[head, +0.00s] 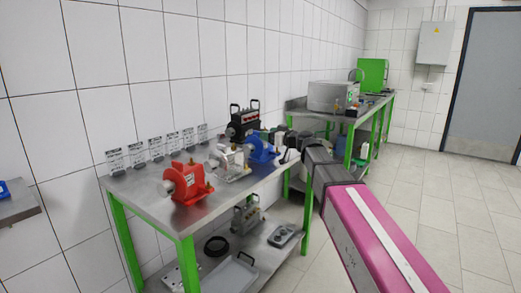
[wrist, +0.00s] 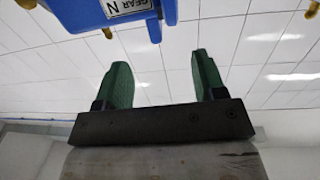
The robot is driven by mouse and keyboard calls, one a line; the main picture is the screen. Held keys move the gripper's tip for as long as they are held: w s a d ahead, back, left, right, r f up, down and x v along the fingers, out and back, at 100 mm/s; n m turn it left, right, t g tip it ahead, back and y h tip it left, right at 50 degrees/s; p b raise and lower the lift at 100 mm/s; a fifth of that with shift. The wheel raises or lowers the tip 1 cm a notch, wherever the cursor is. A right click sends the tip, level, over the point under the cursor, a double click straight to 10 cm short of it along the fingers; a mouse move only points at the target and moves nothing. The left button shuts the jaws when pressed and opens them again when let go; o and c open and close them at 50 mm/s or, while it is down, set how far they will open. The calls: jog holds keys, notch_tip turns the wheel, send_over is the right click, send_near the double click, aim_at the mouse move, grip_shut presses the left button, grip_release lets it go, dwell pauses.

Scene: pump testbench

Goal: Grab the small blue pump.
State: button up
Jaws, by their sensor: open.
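The small blue pump (head: 262,150) stands on the metal bench, at the right end of a row of pumps. In the wrist view, part of a blue body (wrist: 85,12) with a white label reading "GEAR N" and brass-coloured fittings shows at the top left, cut off by the frame. My gripper (wrist: 155,80) is open, with two green fingers apart and nothing between them. The blue body is beyond the fingertips, mostly to the left, and not touching them. In the head view my wrist is just right of the blue pump and the fingers are hard to make out.
A red pump (head: 187,182) and a silver pump (head: 229,162) stand left of the blue one. A black machine (head: 242,122) stands behind. Several small signs line the wall. A lower shelf (head: 213,262) holds more parts. Clear floor (head: 440,200) lies to the right.

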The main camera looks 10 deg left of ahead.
aim_at(256, 132)
jog(key=shift+s+f+x, duration=0.15)
jog(key=shift+x, duration=1.65)
jog(key=shift+s+f+x, duration=0.1)
jog(key=shift+f+x, duration=0.05)
jog(key=shift+x, duration=1.6)
jog(key=shift+a, duration=0.1)
grip_shut()
